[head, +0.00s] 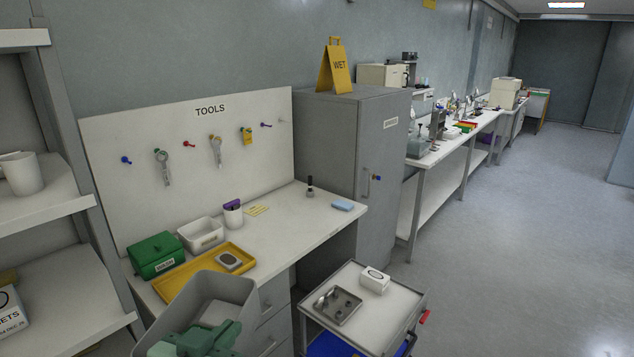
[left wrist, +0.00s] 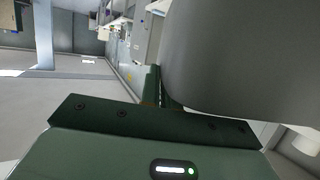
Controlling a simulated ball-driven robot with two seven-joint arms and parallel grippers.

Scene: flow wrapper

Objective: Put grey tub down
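The grey tub (head: 233,290) is an open-topped bin at the bottom of the head view, in front of the workbench's near edge. My green left gripper (head: 208,338) is at its near side and appears shut on its wall. In the left wrist view the tub (left wrist: 245,60) fills the upper right, close against a green finger (left wrist: 152,88). The fingertips are mostly hidden by the tub. The tub's underside is out of view, but it appears held up in the air. My right gripper is not in view.
The workbench (head: 285,232) holds a yellow tray (head: 178,284), a green box (head: 156,254), a white bin (head: 201,234) and a cup (head: 233,215). Its right half is mostly clear. A trolley (head: 385,318) carries a metal tray (head: 338,305) and a white box (head: 375,280). Shelving (head: 60,215) stands left.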

